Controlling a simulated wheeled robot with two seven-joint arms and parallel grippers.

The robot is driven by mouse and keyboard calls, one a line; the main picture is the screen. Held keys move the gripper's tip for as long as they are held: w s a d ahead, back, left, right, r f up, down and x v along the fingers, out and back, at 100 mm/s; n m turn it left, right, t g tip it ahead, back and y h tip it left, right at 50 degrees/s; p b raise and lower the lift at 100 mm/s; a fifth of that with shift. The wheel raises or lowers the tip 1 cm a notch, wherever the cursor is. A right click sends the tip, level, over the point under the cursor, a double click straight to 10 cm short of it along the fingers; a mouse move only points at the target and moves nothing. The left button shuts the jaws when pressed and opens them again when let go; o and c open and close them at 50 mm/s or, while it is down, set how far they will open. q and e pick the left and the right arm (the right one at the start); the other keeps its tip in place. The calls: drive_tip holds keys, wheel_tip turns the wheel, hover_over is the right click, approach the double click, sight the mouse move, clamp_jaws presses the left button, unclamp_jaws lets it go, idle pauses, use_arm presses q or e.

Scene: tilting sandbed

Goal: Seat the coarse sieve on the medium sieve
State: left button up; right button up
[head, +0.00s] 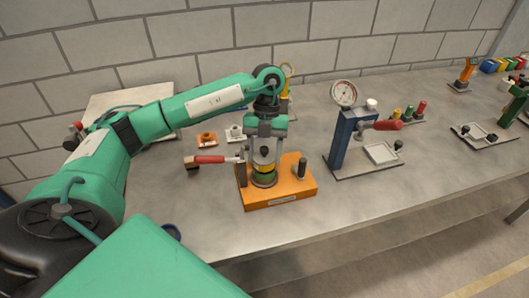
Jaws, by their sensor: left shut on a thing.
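My left gripper (264,160) points straight down over an orange base (285,198) on the bench. Its fingers are shut around the upper part of a small round sieve stack (264,178), which stands upright on the base. The stack shows a yellow band above darker bands. The piece in the fingers appears to be the coarse sieve; the fingers partly hide it. I cannot tell whether it touches the medium sieve below. My right gripper is not in view.
A red-handled brush (208,159) lies left of the base, and a dark post (302,168) stands on its right. A blue gauge stand (344,138) is further right. Small orange (207,140) and white (234,133) pieces lie behind. The bench front is clear.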

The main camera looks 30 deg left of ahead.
use_arm(q)
drive_tip(key=shift+f, duration=0.25)
idle(0.5)
drive_tip(key=shift+f+b, duration=0.3)
idle(0.4)
drive_tip(key=o, duration=1.1)
drive_tip(key=shift+o, duration=1)
drive_tip(key=shift+d, duration=0.1)
drive_tip(key=v, duration=1.3)
drive_tip(key=shift+w+r+b, duration=0.2)
drive_tip(key=shift+r+b, duration=0.1)
drive_tip(key=shift+r, duration=0.05)
